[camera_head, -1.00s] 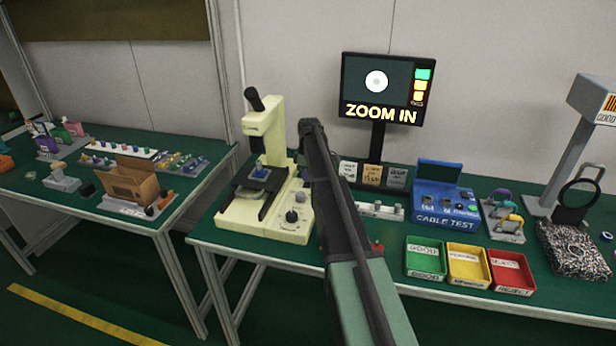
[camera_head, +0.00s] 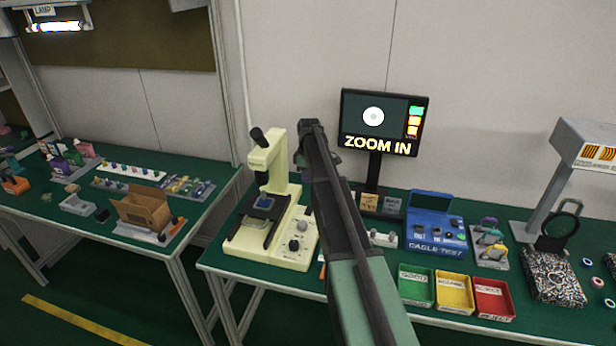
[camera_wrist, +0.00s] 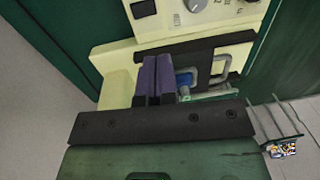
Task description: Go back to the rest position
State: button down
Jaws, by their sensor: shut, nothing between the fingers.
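My arm rises from the bottom of the head view and its far end stands just right of the cream microscope. In the wrist view my gripper (camera_wrist: 152,82) shows two dark purple fingers pressed together, with nothing between them. Beyond the fingers is the cream microscope (camera_wrist: 118,72), with its black stage and a small blue piece (camera_wrist: 183,78) near the fingertips. In the head view the microscope (camera_head: 268,152) stands upright on the green bench, with the blue piece (camera_head: 264,202) on its stage. My fingers cannot be made out there.
A screen (camera_head: 384,122) reading ZOOM IN stands behind my arm. To the right are a blue cable tester (camera_head: 436,222), green, yellow and red trays (camera_head: 454,292), and a magnifier (camera_head: 558,230). A left bench holds an open cardboard box (camera_head: 143,210). A gap separates the benches.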

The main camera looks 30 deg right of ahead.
jog(key=s+a+m, duration=0.4)
jog(key=s+a, duration=0.8)
jog(key=s, duration=0.4)
jog(key=s+a+m, duration=0.5)
jog(key=s+a, duration=0.7)
jog(key=s, duration=0.5)
jog(key=shift+s+a+m+t+h, duration=0.25)
jog(key=shift+a+m+t+h, duration=0.05)
jog(key=shift+a+t, duration=0.1)
